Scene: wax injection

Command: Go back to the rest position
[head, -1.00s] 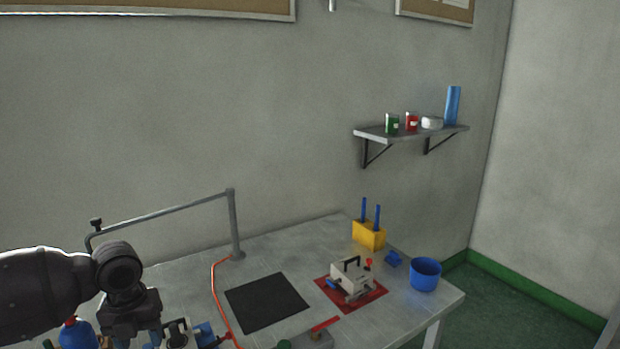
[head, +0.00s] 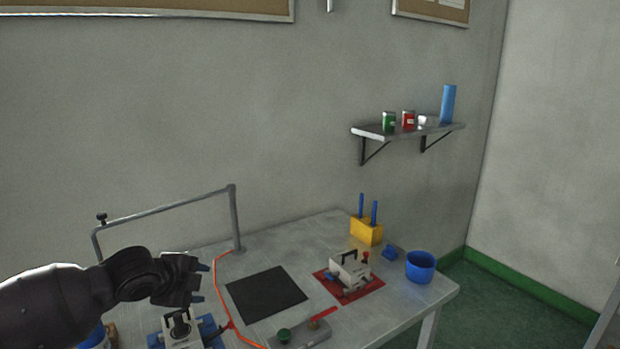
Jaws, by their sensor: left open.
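My left gripper (head: 203,283) comes in from the left in the head view, its blue-tipped fingers pointing right and standing apart with nothing between them. It shows above a grey block-like device with a black handle (head: 180,328) on a blue base at the table's near left. My right gripper is not in view.
The grey table (head: 330,230) holds a black mat (head: 265,294), a white device (head: 350,271) on a red mat, a yellow holder (head: 367,231), a blue cup (head: 421,267) and a grey control plate (head: 300,335). A metal post (head: 235,220) and orange hose (head: 218,290) stand near my left gripper.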

